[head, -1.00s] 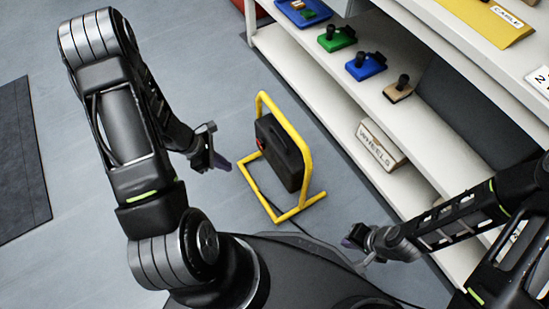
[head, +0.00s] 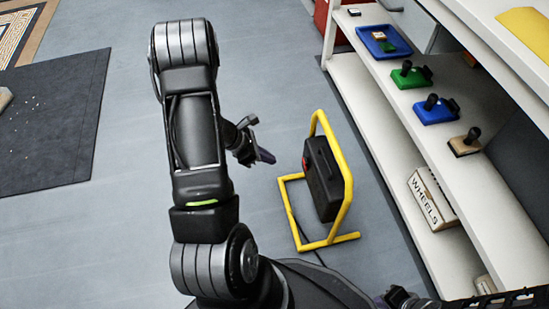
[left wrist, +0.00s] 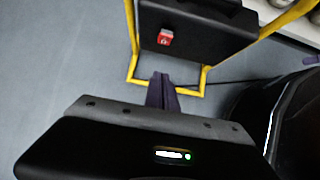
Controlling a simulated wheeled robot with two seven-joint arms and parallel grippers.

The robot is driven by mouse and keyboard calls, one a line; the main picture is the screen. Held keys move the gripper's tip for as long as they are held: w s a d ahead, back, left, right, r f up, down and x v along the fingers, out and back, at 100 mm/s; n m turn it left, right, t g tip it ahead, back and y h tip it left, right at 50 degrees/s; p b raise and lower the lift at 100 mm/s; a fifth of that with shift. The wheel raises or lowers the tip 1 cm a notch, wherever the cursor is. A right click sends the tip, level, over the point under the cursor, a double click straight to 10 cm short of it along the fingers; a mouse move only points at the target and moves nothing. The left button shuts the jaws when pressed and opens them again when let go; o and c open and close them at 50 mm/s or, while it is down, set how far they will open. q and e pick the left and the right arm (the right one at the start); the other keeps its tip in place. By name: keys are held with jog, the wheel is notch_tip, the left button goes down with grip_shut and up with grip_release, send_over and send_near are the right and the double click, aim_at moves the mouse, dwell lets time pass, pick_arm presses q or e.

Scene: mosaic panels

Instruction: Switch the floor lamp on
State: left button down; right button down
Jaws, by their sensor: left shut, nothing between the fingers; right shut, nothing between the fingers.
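The floor lamp is a black box-shaped head (head: 322,180) in a yellow tube frame (head: 347,190), standing on the grey floor beside the shelf. In the left wrist view its black back (left wrist: 205,25) carries a small red switch (left wrist: 165,37) with a white mark. My left gripper (head: 266,156) is shut and empty, to the left of the lamp and apart from it. In the left wrist view its purple fingertips (left wrist: 162,82) point toward the lamp, below the red switch. My right gripper (head: 385,301) is at the bottom edge of the head view, partly cut off.
A white shelf (head: 385,150) stands right of the lamp, holding a blue tray (head: 383,42), joystick-like blocks (head: 436,109) and a box marked WHEELS (head: 432,199). A dark mat (head: 50,125) lies at left. A black cable (head: 318,256) runs from the lamp.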

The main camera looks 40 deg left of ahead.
pick_arm(q)
jog(key=w+d+f+b, duration=0.4)
jog(key=w+d+f, duration=0.1)
jog(key=w, duration=0.2)
jog(key=shift+w, duration=0.15)
dwell(0.3)
